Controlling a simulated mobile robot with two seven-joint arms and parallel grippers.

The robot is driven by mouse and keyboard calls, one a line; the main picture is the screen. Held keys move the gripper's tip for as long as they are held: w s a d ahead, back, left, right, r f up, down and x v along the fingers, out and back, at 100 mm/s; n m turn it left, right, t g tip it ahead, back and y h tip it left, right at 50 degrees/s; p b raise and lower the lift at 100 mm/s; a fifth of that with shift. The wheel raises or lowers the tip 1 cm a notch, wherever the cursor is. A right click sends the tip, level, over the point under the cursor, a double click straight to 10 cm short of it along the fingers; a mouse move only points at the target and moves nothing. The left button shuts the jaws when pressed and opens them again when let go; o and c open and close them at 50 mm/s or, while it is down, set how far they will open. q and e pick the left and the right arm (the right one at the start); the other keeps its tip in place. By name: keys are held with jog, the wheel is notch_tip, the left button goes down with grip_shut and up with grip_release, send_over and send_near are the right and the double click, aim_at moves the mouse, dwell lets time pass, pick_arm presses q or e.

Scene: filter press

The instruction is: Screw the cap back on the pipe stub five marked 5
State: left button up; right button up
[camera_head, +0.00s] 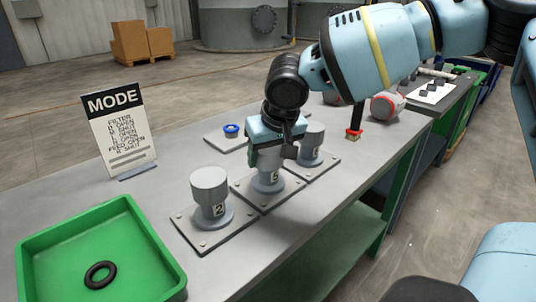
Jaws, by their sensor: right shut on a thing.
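The middle pipe stub (271,184) stands on a square bolted plate; its label is small and partly shaded, and its digit looks like a 5. My right gripper (270,157) points down over this stub and is shut on a grey cap (267,161). The cap is at the top of the stub, mostly hidden by the fingers; I cannot tell how far it is screwed on. My left gripper is not in view.
A stub marked 2 (211,192) with a wide grey top stands at front left, another stub (312,145) close behind right.

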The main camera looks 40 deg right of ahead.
jog(key=shift+w+d+r, duration=0.3)
jog(key=shift+d+r, duration=0.05)
jog(key=m+h+b, duration=0.1)
jog(key=m, duration=0.1)
jog(key=shift+f+m, duration=0.1)
jog(key=shift+m, duration=0.3)
jog(key=shift+c, duration=0.3)
jog(key=shift+m+g+h+b, duration=0.3)
jog(key=shift+m+h+b, duration=0.1)
jog(key=shift+m, duration=0.5)
jog(key=c, duration=0.3)
jog(key=shift+d, duration=0.1)
jog(key=o, duration=1)
jog(key=shift+c, duration=0.2)
jog(key=o, duration=0.5)
jog(key=shift+s+d, duration=0.15)
jog(key=shift+s, duration=0.05)
jog(key=shift+o, duration=0.2)
jog(key=shift+f, duration=0.15)
jog(key=shift+a, duration=0.2)
